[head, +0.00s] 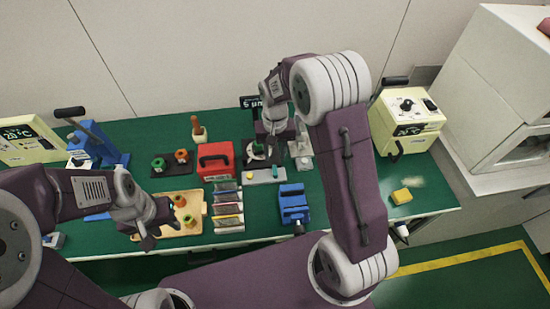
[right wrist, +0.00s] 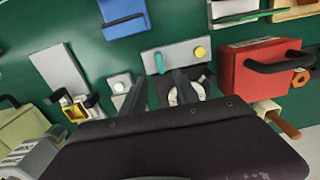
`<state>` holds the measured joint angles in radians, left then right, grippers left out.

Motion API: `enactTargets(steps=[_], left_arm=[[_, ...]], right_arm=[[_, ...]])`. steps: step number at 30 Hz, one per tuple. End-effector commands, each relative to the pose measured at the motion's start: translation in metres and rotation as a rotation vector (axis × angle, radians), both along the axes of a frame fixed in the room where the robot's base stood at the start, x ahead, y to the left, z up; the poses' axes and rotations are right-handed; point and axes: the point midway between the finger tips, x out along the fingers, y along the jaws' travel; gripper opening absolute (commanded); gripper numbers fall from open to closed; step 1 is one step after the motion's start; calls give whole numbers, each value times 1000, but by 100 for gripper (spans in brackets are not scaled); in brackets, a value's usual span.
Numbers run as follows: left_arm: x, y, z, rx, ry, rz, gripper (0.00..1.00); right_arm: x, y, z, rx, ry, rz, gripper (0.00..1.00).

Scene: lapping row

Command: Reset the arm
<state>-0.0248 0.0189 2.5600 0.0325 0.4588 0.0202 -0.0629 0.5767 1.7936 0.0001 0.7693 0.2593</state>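My right gripper (right wrist: 158,88) is open, its two dark fingers spread over the bench. Between and just beyond them is a grey plate (right wrist: 190,52) with a teal lever (right wrist: 160,64) and a yellow button (right wrist: 199,52). A dark unit with a pale ring (right wrist: 170,92) lies partly behind the fingers. In the head view the grey plate (head: 266,175) is at mid bench and my right gripper (head: 277,138) is above its back side. My left gripper (head: 160,221) is open and empty over the front edge of a wooden tray (head: 203,228). No separate arm part is clearly identifiable.
A red toolbox (head: 215,161), a slotted rack (head: 228,208) and a blue vise (head: 294,203) surround the plate. A blue press (head: 105,145) and a yellow box (head: 410,120) stand to the sides. The green bench's right front is mostly clear.

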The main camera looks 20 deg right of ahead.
Motion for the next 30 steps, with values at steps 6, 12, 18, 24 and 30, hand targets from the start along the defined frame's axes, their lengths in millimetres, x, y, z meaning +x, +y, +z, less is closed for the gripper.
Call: enactTargets(steps=[6, 12, 18, 24, 30], left_arm=[[0, 0, 0, 0, 0, 0, 36], [0, 0, 0, 0, 0, 0, 36], [0, 0, 0, 0, 0, 0, 36], [0, 0, 0, 0, 0, 0, 36], [0, 0, 0, 0, 0, 0, 36]], right_arm=[[0, 0, 0, 0, 0, 0, 36], [0, 0, 0, 0, 0, 0, 36], [0, -4, 36, 4, -70, -12, 36], [-89, -13, 56, 12, -104, 21, 36], [-159, -15, 31, 11, -81, 121, 36]])
